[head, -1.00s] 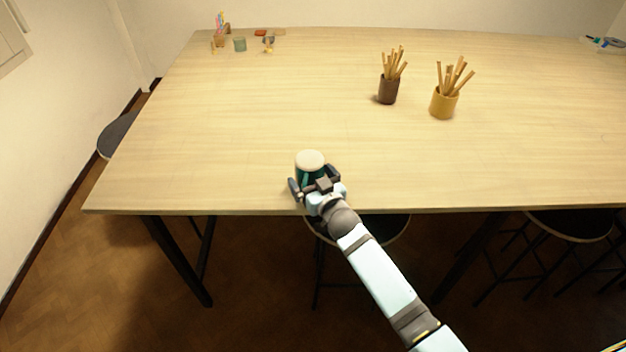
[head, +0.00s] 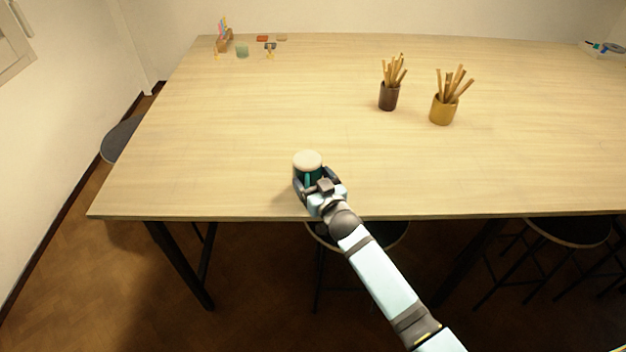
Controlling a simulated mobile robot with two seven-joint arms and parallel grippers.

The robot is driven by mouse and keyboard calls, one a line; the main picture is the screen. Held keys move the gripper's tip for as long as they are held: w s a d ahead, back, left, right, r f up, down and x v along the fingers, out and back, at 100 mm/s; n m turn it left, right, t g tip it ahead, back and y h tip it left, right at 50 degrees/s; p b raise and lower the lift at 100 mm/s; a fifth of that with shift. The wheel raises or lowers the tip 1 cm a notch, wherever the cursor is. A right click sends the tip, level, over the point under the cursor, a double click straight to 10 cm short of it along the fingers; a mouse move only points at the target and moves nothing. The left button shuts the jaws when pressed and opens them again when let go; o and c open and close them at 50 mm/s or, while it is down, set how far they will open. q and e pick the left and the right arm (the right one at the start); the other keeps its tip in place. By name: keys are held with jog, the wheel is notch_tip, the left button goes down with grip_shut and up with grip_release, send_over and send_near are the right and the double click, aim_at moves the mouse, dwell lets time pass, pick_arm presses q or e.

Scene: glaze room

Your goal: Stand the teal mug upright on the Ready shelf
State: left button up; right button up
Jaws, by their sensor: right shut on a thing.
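The teal mug (head: 307,175) is at the front edge of the wooden table (head: 220,140), left of the middle. A pale flat disc faces up on it, which looks like its base, so the mug seems upside down. My right gripper (head: 318,184) is shut on the mug from the front, with the fingers at its sides. The fingers and wrist hide its lower front. I cannot tell whether the mug touches the table. No Ready shelf shows in the head view. My left gripper is not in view.
A dark pot (head: 388,97) and a mustard pot (head: 442,111), both holding wooden sticks, stand right of the mug. Several small items, with a green cup (head: 242,51) among them, sit at the far left. Stools are under the front edge. The table around the mug is clear.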

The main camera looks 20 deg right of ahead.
jog(key=s+d+p, duration=0.2)
jog(key=s+p, duration=0.2)
jog(key=s, duration=0.9)
jog(key=shift+s+d+r+p, duration=0.2)
jog(key=shift+s+d+p, duration=0.05)
jog(key=shift+s+p, duration=0.15)
dwell(0.3)
